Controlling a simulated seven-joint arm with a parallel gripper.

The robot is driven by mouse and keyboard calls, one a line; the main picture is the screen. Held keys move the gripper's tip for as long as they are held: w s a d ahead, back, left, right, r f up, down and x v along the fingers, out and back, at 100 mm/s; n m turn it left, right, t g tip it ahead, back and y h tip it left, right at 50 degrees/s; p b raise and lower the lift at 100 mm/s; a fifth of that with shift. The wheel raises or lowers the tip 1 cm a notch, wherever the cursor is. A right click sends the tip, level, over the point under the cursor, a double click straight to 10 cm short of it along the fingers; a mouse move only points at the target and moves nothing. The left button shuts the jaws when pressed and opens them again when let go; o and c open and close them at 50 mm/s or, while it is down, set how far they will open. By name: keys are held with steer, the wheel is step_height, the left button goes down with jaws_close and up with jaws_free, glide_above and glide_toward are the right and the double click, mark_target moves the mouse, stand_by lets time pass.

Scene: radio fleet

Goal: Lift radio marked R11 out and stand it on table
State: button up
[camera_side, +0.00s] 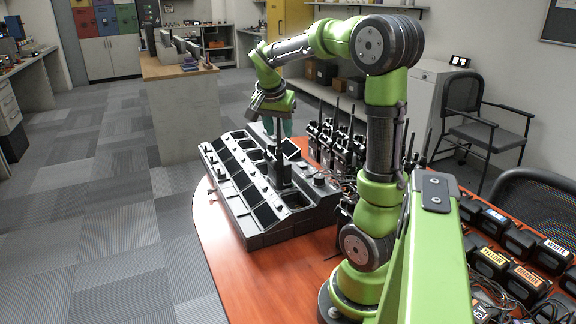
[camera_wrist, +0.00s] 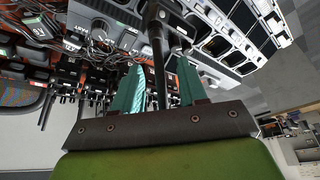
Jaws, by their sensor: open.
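A black radio (camera_side: 279,172) stands upright in the multi-bay charger (camera_side: 270,238), its antenna pointing up. No R11 marking is readable on it. My gripper (camera_side: 277,130) is above this radio, pointing down, with its teal fingers apart on either side of the antenna. In the wrist view, the antenna (camera_wrist: 158,62) runs between the fingers of my gripper (camera_wrist: 160,66), with gaps visible beside it. The wooden table (camera_side: 240,291) has bare surface in front of the charger.
Several other radios with upright antennas (camera_side: 335,145) crowd the table behind the charger. Most charger bays (camera_side: 265,214) look empty. Boxed units with coloured labels (camera_side: 525,279) fill the table at right. Cables lie near my base.

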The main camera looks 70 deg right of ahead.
steer(key=shift+d+f, duration=0.15)
steer(key=shift+f, duration=0.25)
jaws_close()
steer(key=shift+r, duration=0.1)
stand_by(1.1)
